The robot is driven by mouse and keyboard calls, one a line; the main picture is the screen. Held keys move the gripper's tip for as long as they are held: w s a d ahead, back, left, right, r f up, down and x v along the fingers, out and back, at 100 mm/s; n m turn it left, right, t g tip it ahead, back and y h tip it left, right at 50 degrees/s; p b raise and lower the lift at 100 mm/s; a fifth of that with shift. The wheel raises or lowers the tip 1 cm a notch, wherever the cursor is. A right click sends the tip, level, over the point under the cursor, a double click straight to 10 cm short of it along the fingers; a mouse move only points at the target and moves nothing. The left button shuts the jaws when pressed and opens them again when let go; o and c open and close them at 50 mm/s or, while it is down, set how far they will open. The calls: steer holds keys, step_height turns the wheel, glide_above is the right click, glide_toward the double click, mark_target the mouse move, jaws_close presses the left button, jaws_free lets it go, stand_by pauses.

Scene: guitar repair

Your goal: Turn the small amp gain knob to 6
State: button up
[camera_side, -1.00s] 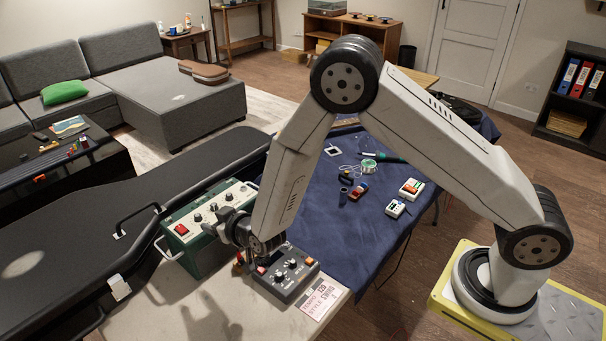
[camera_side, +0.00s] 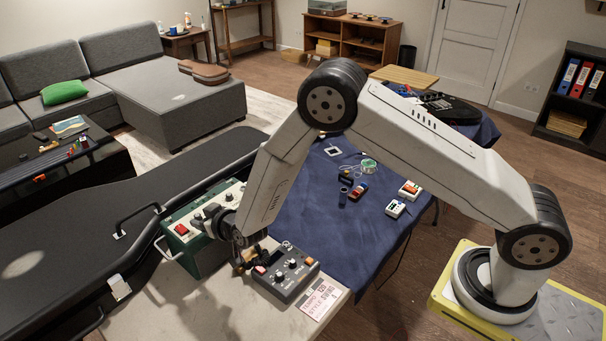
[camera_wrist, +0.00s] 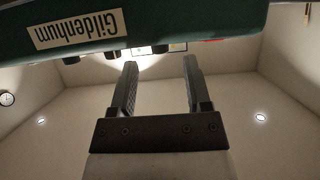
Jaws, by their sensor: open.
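The small amp is a dark green box with a pale top panel (camera_side: 210,214), standing beside the black case in the side view. The panel carries a red switch (camera_side: 181,229) and several knobs, partly hidden behind my wrist. My gripper (camera_side: 240,264) is low beside the amp, between it and the grey knob box. In the wrist view my gripper (camera_wrist: 160,65) is open and empty, its fingers reaching towards the amp's edge. The amp (camera_wrist: 205,22) spans the top there with a "Gildenhum" label; dark knobs (camera_wrist: 112,55) show along its edge. The gain setting is unreadable.
A grey box with knobs (camera_side: 297,287) stands close to my gripper, with a pink-lettered card (camera_side: 321,300) beside it. The black case (camera_side: 70,235) lies left of the amp. A blue cloth (camera_side: 320,215) holds small pedals and tools. The bench front is bare.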

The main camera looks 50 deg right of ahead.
mark_target(198, 217)
steer(key=shift+x, duration=1.1)
jaws_close()
